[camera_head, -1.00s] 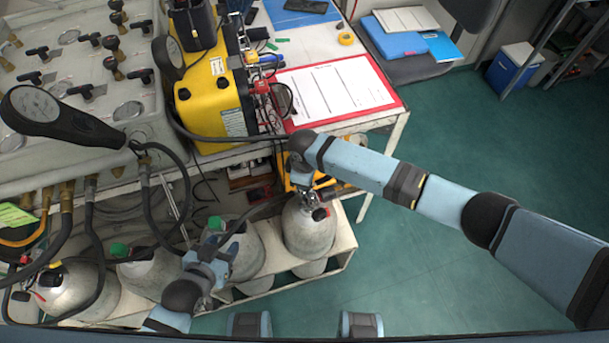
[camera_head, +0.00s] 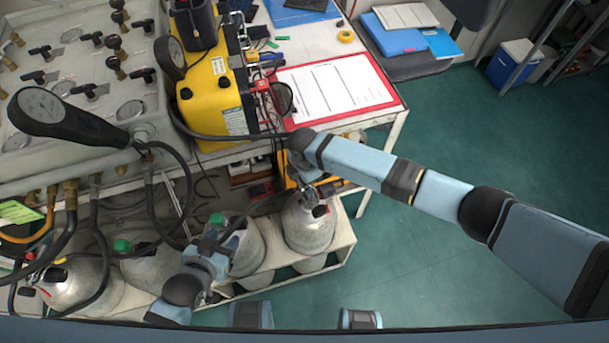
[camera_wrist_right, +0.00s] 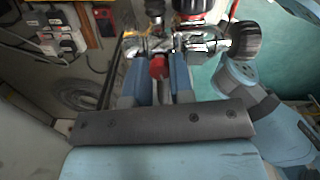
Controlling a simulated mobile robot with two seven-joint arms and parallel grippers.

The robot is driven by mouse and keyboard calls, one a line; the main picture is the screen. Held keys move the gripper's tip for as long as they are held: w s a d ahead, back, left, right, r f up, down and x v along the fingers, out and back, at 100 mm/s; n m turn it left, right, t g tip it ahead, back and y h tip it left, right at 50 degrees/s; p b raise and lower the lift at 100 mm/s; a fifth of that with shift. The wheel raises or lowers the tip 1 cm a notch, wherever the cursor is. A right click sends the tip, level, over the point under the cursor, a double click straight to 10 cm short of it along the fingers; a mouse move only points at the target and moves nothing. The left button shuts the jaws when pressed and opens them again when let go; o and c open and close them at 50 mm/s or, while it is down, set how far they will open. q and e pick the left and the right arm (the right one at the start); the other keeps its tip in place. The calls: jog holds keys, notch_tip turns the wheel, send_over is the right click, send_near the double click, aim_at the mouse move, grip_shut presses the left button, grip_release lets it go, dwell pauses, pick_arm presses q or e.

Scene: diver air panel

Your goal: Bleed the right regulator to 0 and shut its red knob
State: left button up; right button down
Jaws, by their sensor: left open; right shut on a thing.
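The right regulator (camera_wrist_right: 205,42) shows in the right wrist view as a silver body with a black knob (camera_wrist_right: 245,40) on its right. Its red knob (camera_wrist_right: 158,68) sits between the fingers of my right gripper (camera_wrist_right: 157,85), which is shut on it. In the head view my right gripper (camera_head: 307,190) is over the top of the rightmost grey cylinder (camera_head: 308,228), and my arm hides much of the regulator. My left gripper (camera_head: 222,238) is open beside the cylinder to its left (camera_head: 247,255). No regulator dial reading is legible.
More cylinders (camera_head: 78,287) stand in the white rack (camera_head: 340,252) at lower left. A grey valve panel (camera_head: 60,75), a black gauge (camera_head: 45,108), a yellow case (camera_head: 215,100) and a red clipboard (camera_head: 395,98) are above.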

jog(key=shift+n, duration=0.3)
dwell(0.4)
jog(key=c, duration=1)
grip_release()
notch_tip(320, 180, up, 14)
jog(key=shift+f, duration=0.1)
